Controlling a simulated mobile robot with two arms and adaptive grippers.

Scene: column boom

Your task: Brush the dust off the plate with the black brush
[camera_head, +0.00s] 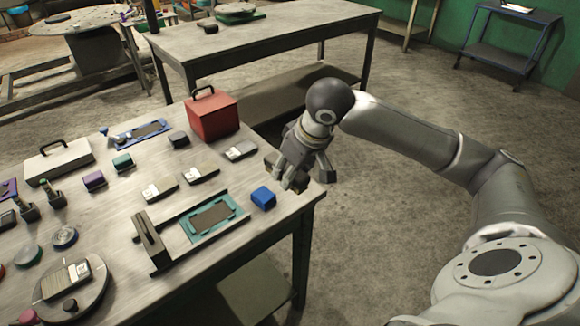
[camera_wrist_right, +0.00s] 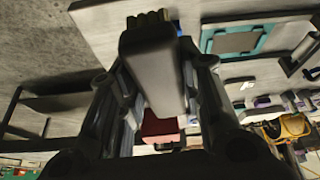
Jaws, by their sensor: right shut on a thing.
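My right gripper (camera_head: 303,174) is over the right edge of the near table. It is shut on the black brush (camera_wrist_right: 153,75), a dark block with short bristles at its end, seen between the fingers in the right wrist view. In the head view the fingers largely hide the brush. A grey plate (camera_head: 212,216) lies in a teal frame (camera_head: 189,229) on the table, left of and nearer than the gripper. The plate also shows in the right wrist view (camera_wrist_right: 236,42), apart from the brush. Dust on it cannot be made out. My left gripper is not in view.
A blue block (camera_head: 263,198) sits between the plate and the table's right edge. A dark slotted rail (camera_head: 150,242) stands left of the frame. A red box (camera_head: 213,117) and several small blocks and cards lie farther back. A round turntable (camera_head: 94,297) is at front left.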

